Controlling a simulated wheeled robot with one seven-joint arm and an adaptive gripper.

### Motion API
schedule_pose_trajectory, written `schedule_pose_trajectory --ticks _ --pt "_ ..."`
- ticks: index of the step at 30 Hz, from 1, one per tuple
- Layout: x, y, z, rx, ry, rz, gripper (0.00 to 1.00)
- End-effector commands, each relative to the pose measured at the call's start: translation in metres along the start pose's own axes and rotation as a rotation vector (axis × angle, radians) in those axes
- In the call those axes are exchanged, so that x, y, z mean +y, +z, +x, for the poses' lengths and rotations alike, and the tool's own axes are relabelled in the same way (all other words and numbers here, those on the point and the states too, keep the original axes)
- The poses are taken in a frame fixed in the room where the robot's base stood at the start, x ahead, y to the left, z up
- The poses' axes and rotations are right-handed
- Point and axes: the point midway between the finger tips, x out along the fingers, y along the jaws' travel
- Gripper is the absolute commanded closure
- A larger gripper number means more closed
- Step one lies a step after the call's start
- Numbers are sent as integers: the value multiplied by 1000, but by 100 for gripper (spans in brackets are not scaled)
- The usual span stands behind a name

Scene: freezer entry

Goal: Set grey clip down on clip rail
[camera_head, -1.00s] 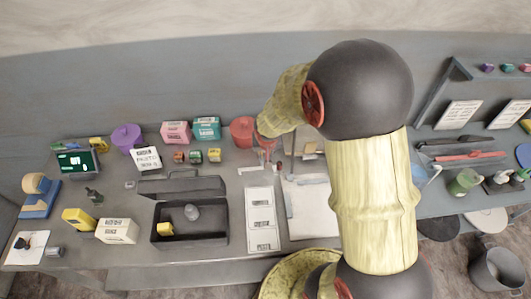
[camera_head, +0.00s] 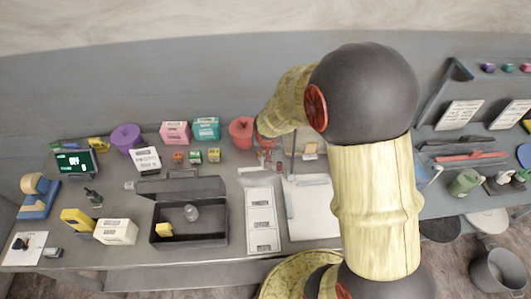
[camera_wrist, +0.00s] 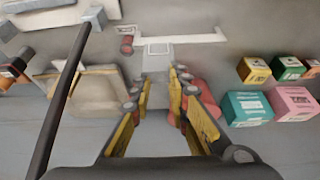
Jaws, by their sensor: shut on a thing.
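My gripper (camera_wrist: 158,88) points down at the bench in the wrist view, its yellow fingers close to a small grey piece between the tips. That piece, which looks like the grey clip (camera_wrist: 155,62), is pale grey and partly hidden by the fingers. A thin white bar with an outlined frame, possibly the clip rail (camera_wrist: 205,38), lies just beyond the fingertips. I cannot tell whether the clip touches it. In the head view the bar (camera_head: 248,169) shows partly at the bench's back, and my arm hides much of the gripper.
A teal box (camera_wrist: 248,108) and a pink box (camera_wrist: 293,103) stand beside the gripper, with smaller coloured boxes near them. A red pot (camera_head: 241,132) is close to my wrist. A thin dark upright rod (camera_wrist: 62,95) crosses the wrist view's left. An open dark case (camera_head: 190,238) lies in front.

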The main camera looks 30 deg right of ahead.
Motion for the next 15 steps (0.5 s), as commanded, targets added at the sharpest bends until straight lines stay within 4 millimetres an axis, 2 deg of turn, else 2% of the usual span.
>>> schedule_pose_trajectory --ticks 15 --pt "0 3 6 0 0 0 100"
